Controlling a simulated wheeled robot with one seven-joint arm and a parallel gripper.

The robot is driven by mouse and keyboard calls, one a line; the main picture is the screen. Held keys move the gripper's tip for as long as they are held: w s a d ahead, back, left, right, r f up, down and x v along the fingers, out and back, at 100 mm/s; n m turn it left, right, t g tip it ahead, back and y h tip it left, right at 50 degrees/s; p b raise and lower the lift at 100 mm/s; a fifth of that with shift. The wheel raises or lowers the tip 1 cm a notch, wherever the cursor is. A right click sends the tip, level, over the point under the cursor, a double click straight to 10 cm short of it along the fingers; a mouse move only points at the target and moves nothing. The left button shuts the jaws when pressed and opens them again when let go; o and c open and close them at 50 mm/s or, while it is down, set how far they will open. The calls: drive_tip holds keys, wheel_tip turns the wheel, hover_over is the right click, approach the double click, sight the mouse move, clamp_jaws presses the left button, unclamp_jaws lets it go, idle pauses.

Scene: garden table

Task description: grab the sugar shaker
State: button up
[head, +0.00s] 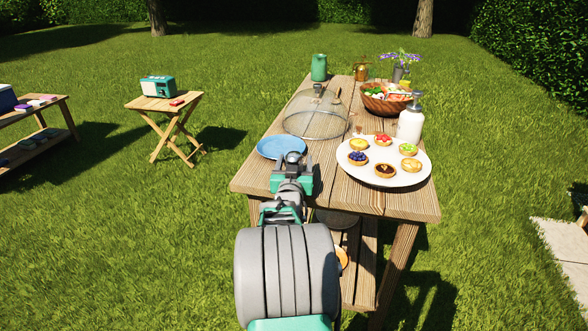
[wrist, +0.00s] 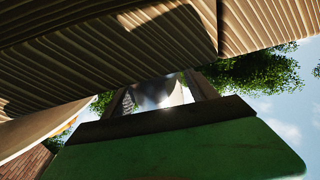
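My gripper (head: 292,174) is over the near end of the wooden table (head: 335,185), at the front edge of the blue plate (head: 276,145). A small rounded grey metallic shape (head: 293,157) shows at its tip; I cannot tell whether this is the sugar shaker's top or part of my gripper. In the wrist view, a shiny grey-and-white shape (wrist: 160,90) shows beyond the green gripper part (wrist: 180,150), mostly hidden by it. I cannot identify the sugar shaker for certain.
A white platter (head: 345,172) of tarts is right of my gripper, with a white bottle (head: 411,124) behind it. A clear dome (head: 315,120) stands beyond the blue plate. Grass surrounds the table.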

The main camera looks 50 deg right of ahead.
clamp_jaws()
idle(0.5)
